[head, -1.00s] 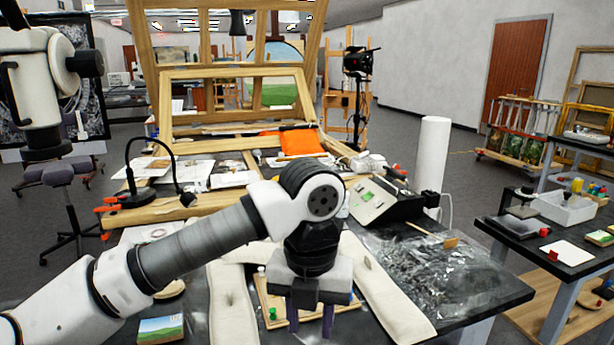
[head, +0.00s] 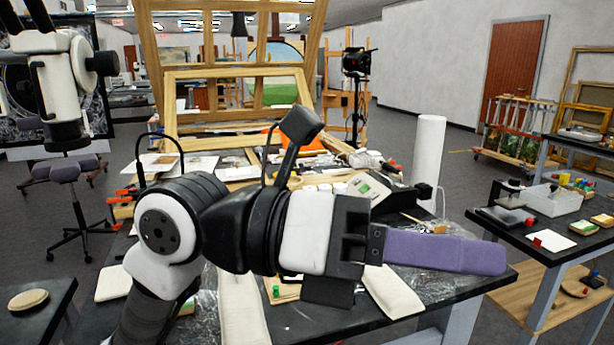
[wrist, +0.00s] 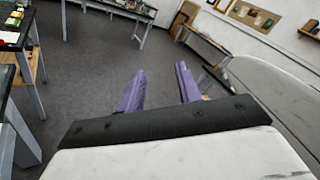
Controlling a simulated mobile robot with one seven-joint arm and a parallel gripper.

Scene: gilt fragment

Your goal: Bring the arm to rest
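My gripper (head: 498,258) is raised in front of the dark workbench (head: 465,292) and points to the right in the head view. One purple finger shows there, seen side-on. In the wrist view my gripper (wrist: 159,70) shows both purple fingers spread apart, with only grey floor seen between them. It holds nothing. My arm is bent, with its wrist joint at the lower left of the head view. It hides much of the bench's middle.
Pale padded cushions (head: 392,291) lie on the bench below my gripper. A white roll (head: 429,155) stands at its right rear. A side table (head: 545,235) with boxes and jars stands at right. A stool (head: 65,180) is at left. Open floor shows in the wrist view (wrist: 95,65).

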